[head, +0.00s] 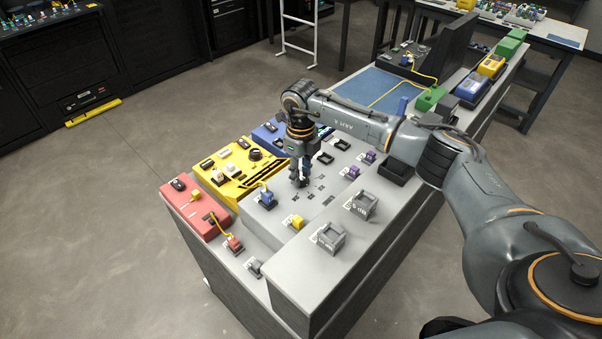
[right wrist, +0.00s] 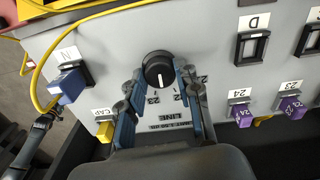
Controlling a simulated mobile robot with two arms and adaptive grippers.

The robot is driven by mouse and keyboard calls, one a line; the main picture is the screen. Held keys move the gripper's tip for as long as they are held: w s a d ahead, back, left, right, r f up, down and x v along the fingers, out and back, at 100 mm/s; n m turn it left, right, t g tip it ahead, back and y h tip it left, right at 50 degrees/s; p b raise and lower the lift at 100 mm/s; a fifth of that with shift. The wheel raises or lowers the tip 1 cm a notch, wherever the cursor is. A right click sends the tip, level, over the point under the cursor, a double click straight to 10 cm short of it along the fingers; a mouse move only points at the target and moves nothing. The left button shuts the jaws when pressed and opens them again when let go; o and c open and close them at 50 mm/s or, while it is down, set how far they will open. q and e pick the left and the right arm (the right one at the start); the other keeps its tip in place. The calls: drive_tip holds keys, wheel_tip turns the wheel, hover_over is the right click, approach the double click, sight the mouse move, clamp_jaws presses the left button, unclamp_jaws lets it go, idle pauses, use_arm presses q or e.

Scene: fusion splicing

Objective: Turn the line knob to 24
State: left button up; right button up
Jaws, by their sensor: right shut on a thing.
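The line knob (right wrist: 158,66) is a round black dial with a white pointer mark, set in a grey panel (right wrist: 110,42). In the right wrist view the mark points down the picture, toward the side with the LINE label (right wrist: 158,119). Printed numbers sit around the knob; 23 shows at its lower left, and others are partly covered by my fingers. My right gripper (right wrist: 160,76) is shut on the knob, one blue-and-grey finger at each side. In the head view the right gripper (head: 301,179) reaches down to the panel and mostly hides the knob. My left gripper is not in view.
A blue plug (right wrist: 68,86) with a yellow cable stands left of the knob. Purple plugs (right wrist: 242,114) labelled 24 and 23 and black sockets (right wrist: 251,47) lie to the right. In the head view a yellow unit (head: 235,190) and a red unit (head: 190,208) are left of the gripper.

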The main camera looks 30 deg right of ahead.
drive_tip(key=m, duration=1.1)
drive_tip(key=shift+m, duration=0.3)
idle(0.4)
drive_tip(key=o, duration=1.2)
drive_tip(key=shift+c, duration=0.2)
drive_tip(key=shift+r, duration=0.1)
wheel_tip(320, 180, up, 12)
